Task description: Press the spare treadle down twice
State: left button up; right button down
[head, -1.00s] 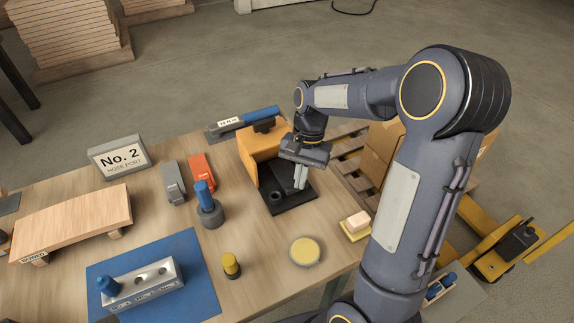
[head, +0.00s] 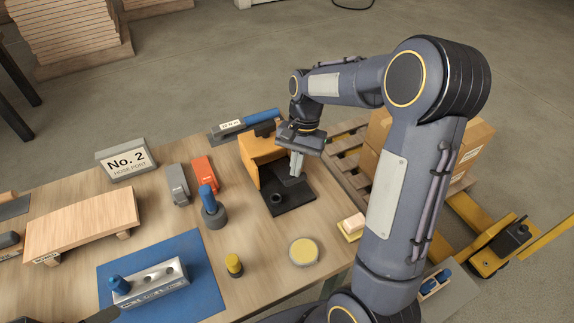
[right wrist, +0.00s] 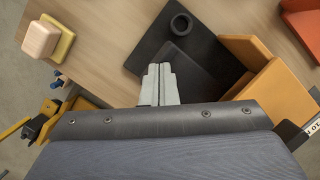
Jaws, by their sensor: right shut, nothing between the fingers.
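The treadle is a black base plate (head: 294,198) with an orange hood (head: 251,155) over its back left and a black ring-like cup near its front left. It stands at the right back of the wooden table. In the right wrist view, its dark plate (right wrist: 200,72) lies behind my fingers, with the orange hood to the right. My right gripper (head: 296,175) is shut and empty, pointing down over the plate beside the hood. Its pale fingertips (right wrist: 160,68) look apart from the plate, but the gap is hard to judge. My left gripper does not show clearly.
Red (head: 205,174) and grey (head: 178,185) blocks and a blue-knobbed post (head: 212,210) stand left of the treadle. A yellow disc (head: 303,252) and a sponge-like block (head: 352,225) lie in front. Cartons and a yellow pallet jack (head: 495,245) stand off the table's right.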

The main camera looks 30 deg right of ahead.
jog(key=shift+w+r+p, duration=0.2)
jog(key=shift+r+p, duration=0.4)
jog(key=shift+w+r+p, duration=0.2)
jog(key=shift+r+p, duration=0.35)
jog(key=p+v, duration=0.4)
jog(key=v, duration=0.2)
jog(key=shift+d, duration=0.1)
jog(key=s+a+r+n+t+y+b, duration=0.1)
jog(key=s+a+r+n+t+b, duration=0.3)
jog(key=s, duration=0.6)
jog(key=s+a+f+n+t, duration=0.2)
jog(key=s+a+n+t, duration=0.1)
jog(key=s, duration=0.7)
jog(key=shift+s+a+f+n, duration=0.25)
jog(key=shift+a+n, duration=0.55)
jog(key=shift+a, duration=0.4)
